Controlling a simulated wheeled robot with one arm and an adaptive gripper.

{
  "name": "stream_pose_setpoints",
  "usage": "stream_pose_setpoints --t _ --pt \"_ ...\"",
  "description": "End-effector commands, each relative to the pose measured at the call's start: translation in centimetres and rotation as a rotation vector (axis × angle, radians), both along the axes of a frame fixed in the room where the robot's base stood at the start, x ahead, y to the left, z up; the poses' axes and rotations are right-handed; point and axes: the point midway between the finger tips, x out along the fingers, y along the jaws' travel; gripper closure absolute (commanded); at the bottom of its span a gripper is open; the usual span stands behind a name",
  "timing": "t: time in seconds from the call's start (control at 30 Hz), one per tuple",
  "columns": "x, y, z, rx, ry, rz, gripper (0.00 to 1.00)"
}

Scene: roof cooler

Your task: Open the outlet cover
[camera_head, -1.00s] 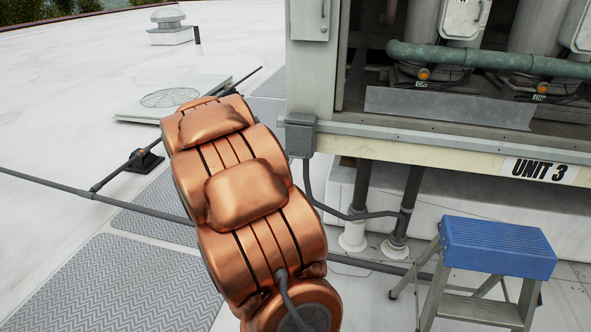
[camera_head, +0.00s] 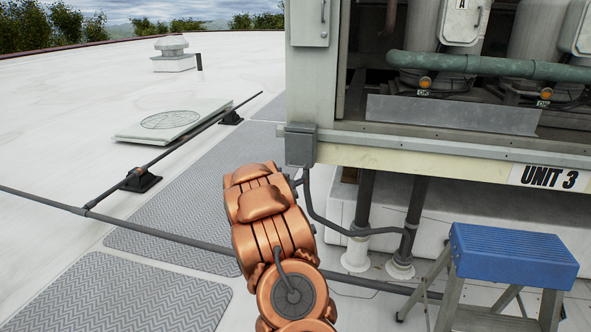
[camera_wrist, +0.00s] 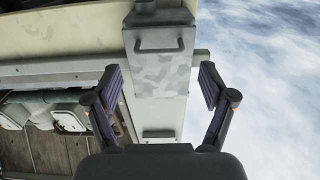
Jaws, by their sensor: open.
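The outlet box with its cover (camera_head: 299,146) is a small grey box on the lower left corner post of the unit, with a conduit leaving its underside. In the wrist view, which looks upside down, the mottled grey cover (camera_wrist: 160,72) faces me and appears shut, with a dark bar handle (camera_wrist: 158,50) across it. My gripper (camera_wrist: 160,84) is open and empty, its two dark fingers spread either side of the box in the picture. I see no contact, and the remaining gap is hard to judge. In the head view my arm hides the gripper.
The UNIT 3 cabinet (camera_head: 430,165) has an open bay with green pipe (camera_head: 480,64). A blue-topped step stool (camera_head: 512,254) stands front right. A long roof pipe (camera_head: 150,232) runs across the left and behind my arm. Grey walkway mats (camera_head: 130,295) lie left; the roof beyond is mostly clear.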

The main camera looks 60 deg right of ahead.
Motion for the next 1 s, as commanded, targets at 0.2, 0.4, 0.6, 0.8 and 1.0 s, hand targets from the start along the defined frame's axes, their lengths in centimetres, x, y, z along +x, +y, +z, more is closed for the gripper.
stream_pose_setpoints --t 0.2,0.4,0.6,0.8,1.0 --pt "0.8 -2.4 -0.3 0.002 0.002 0.0 0.18" --pt "1.6 -4.2 -0.2 0.002 0.002 0.001 0.18" --pt "2.0 -5.3 -0.1 0.003 0.001 0.001 0.18" --pt "2.1 -5.6 -0.2 0.003 0.002 0.002 0.18" --pt "2.2 -5.6 -0.2 0.003 0.002 0.002 0.18"
